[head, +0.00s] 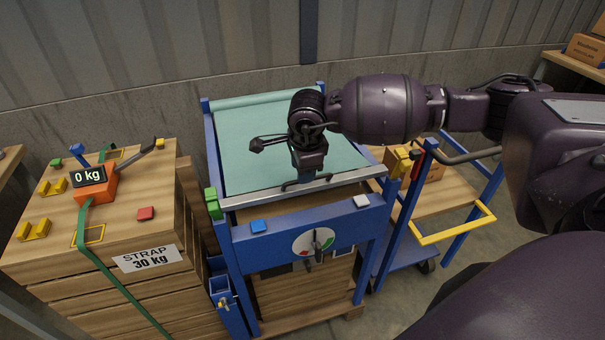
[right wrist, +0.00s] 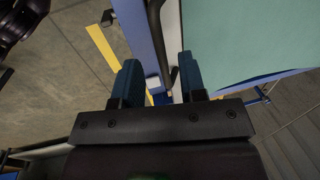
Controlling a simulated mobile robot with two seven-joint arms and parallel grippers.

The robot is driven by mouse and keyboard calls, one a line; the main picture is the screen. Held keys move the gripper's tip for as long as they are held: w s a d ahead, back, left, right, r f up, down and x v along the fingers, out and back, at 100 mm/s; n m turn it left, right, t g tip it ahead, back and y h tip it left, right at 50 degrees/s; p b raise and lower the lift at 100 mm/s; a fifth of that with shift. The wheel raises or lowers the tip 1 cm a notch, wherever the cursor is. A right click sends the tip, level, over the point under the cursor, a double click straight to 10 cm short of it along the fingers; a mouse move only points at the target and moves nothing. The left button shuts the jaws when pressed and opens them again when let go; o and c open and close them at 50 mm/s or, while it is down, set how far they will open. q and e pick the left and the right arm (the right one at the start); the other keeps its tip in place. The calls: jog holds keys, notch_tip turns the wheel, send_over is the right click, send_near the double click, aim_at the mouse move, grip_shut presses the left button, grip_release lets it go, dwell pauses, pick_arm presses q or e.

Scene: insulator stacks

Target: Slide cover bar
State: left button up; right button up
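The cover bar (head: 345,180) is a pale metal bar across the blue frame (head: 255,245), at the near edge of the green cover sheet (head: 250,150). A dark handle (head: 290,186) is on the bar; it also shows in the right wrist view (right wrist: 155,22). My right gripper (head: 308,179) points down at the handle. In the right wrist view its fingers (right wrist: 160,80) are apart, with the handle's end between them, nearer one finger. I see no clear grip on it. My left gripper is not in view.
A wooden crate with a green strap and orange tensioner (head: 97,184) stands at left. A cart with a yellow handle (head: 450,225) stands at right. A dial (head: 313,241) is on the frame's front. A wall is behind.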

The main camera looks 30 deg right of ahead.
notch_tip(320, 180, up, 8)
jog(key=s, duration=0.1)
jog(key=shift+s+a, duration=0.15)
jog(key=shift+s, duration=0.1)
jog(key=shift+f, duration=0.1)
dwell(0.3)
